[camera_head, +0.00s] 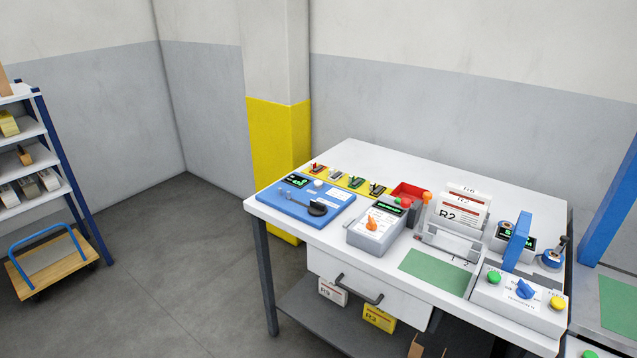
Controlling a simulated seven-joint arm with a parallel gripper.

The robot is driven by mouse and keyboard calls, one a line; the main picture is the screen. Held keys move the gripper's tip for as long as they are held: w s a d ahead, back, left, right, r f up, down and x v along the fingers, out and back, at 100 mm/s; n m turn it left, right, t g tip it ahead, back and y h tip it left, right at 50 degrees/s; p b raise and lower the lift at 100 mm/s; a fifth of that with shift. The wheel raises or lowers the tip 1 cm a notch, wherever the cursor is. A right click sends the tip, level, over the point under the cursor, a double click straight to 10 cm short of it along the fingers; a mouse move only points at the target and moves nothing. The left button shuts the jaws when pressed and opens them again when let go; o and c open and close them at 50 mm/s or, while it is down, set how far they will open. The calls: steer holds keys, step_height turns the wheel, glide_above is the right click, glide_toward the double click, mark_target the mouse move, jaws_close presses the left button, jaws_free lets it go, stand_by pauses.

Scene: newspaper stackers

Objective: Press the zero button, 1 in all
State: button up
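No button reads clearly as "zero"; the labels are too small. A blue panel (333,202) on the left of the white table has a small dark display (296,181), a white round knob or button (318,184) and a black lever with a round end (317,208). A grey box (375,241) beside it has an orange knob (372,221), a display (390,208) and a red button (405,202). A grey panel (510,309) at the front right has a green button (493,277), a blue knob (525,289) and a yellow button (557,303). My gripper is not in view.
The white table (400,160) has a clear back strip. A yellow strip with several small switches (355,182), a red bin (408,191), a stack marked R2 (461,211), a green mat (434,269) and a blue upright arch (517,241) stand on it. A shelf (60,200) is far left.

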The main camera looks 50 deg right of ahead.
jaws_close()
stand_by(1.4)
